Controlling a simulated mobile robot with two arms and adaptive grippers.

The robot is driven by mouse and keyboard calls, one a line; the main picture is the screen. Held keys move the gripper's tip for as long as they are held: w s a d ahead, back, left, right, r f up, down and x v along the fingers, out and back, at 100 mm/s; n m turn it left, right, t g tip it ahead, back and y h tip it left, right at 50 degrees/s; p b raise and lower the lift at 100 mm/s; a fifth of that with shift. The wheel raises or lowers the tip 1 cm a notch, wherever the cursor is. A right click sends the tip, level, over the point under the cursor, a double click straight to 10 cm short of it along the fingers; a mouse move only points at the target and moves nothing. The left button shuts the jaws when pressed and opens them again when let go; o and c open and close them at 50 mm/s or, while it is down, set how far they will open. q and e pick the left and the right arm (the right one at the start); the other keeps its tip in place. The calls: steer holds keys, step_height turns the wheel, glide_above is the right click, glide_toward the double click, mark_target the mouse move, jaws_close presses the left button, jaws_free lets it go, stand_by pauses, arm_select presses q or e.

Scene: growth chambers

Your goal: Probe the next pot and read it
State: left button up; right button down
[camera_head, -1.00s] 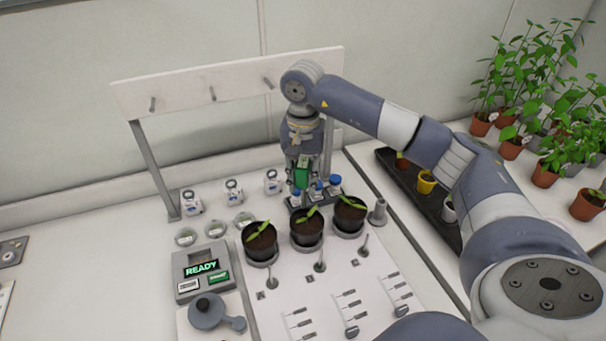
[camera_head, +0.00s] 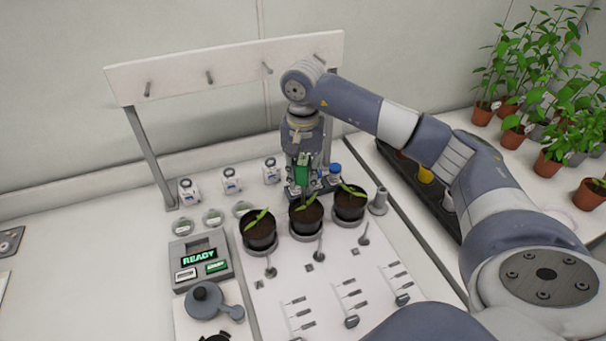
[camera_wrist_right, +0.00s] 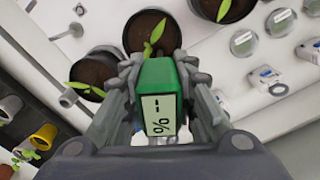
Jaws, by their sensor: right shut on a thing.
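My right gripper (camera_head: 302,188) is shut on a green handheld meter (camera_head: 303,168), just behind the middle pot. In the wrist view the green meter (camera_wrist_right: 160,72) sits between the fingers, and its display shows dashes and a % sign. The middle black pot (camera_head: 305,222) holds dark soil and a seedling; it also shows in the wrist view (camera_wrist_right: 151,38). The left pot (camera_head: 260,239) and right pot (camera_head: 350,209) stand beside it, also with seedlings. The meter's tip is hidden; I cannot tell whether it touches soil. My left gripper is not in view.
A grey device (camera_head: 199,258) reads READY at left. A pegged white board (camera_head: 235,70) rises behind. A grey cone-shaped holder (camera_head: 379,201) stands right of the pots.

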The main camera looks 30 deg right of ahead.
mark_target(303, 161)
steer(key=shift+b, duration=0.3)
stand_by(0.5)
steer(key=shift+f, duration=0.25)
steer(key=shift+f+b, duration=1.85)
steer(key=shift+f, duration=0.15)
steer(key=shift+f, duration=0.15)
steer(key=c, duration=1.2)
jaws_free()
step_height(303, 161, up, 12)
steer(key=shift+r, duration=0.1)
steer(key=shift+s, duration=0.1)
